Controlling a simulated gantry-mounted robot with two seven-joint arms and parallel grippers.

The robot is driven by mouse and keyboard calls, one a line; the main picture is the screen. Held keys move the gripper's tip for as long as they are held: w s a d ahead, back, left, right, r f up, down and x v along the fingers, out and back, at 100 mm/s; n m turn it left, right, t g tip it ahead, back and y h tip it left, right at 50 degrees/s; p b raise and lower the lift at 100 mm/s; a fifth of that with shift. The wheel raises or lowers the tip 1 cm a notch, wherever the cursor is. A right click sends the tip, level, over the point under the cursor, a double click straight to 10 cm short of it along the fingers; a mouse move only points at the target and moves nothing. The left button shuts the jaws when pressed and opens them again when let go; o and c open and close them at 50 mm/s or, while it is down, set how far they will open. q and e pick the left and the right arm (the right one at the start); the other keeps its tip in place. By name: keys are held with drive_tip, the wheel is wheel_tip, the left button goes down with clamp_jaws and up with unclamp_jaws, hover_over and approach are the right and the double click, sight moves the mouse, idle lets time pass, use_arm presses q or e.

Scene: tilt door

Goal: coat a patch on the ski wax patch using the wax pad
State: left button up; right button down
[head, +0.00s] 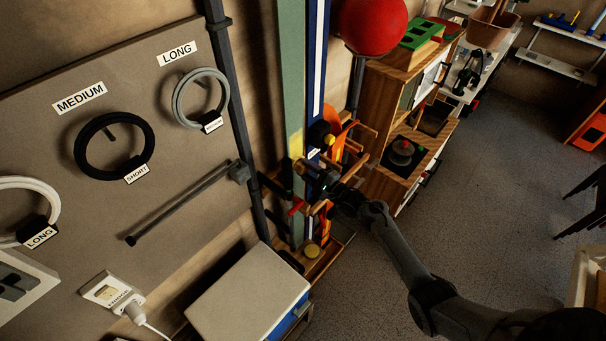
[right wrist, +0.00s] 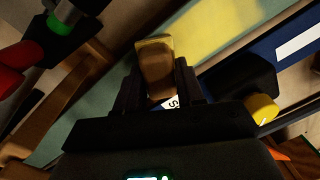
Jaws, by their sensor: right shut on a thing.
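A pale green ski (head: 291,75) stands upright against the wall. A yellow patch (head: 294,145) shows on its lower part, and this patch also shows at the top of the right wrist view (right wrist: 218,27). My right gripper (head: 312,176) is in front of the ski, just below the yellow patch. It is shut on a tan-brown wax pad (right wrist: 155,66), whose far end points at the green ski surface. I cannot tell whether the pad touches the ski. The fingers and rack hide part of the ski. My left gripper is not in view.
A blue ski (head: 319,60) with a white stripe stands close on the right. Wooden rack pegs (head: 357,165) and a black, yellow-ended item (right wrist: 245,85) crowd the gripper. A grey-topped box (head: 248,290) stands below left. The floor (head: 490,190) at right is open.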

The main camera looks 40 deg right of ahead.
drive_tip(key=shift+w+d+b, duration=0.2)
drive_tip(key=shift+d+b, duration=0.15)
drive_tip(key=shift+d, duration=0.5)
drive_tip(key=shift+w+d+b, duration=0.15)
drive_tip(key=shift+d+b, duration=0.2)
drive_tip(key=shift+d, duration=0.45)
drive_tip(key=shift+w+d, duration=0.1)
drive_tip(key=shift+d, duration=0.3)
drive_tip(key=shift+r+p, duration=1)
drive_tip(key=shift+r, duration=0.1)
drive_tip(key=shift+a+r+p, duration=0.1)
drive_tip(key=shift+a+p, duration=0.65)
drive_tip(key=shift+a, duration=0.05)
drive_tip(key=shift+s+a+p, duration=0.15)
drive_tip(key=shift+a+p, duration=0.25)
drive_tip(key=shift+a, duration=0.15)
drive_tip(key=shift+s+a+p, duration=0.15)
drive_tip(key=shift+a+p, duration=0.2)
drive_tip(key=shift+a, duration=0.2)
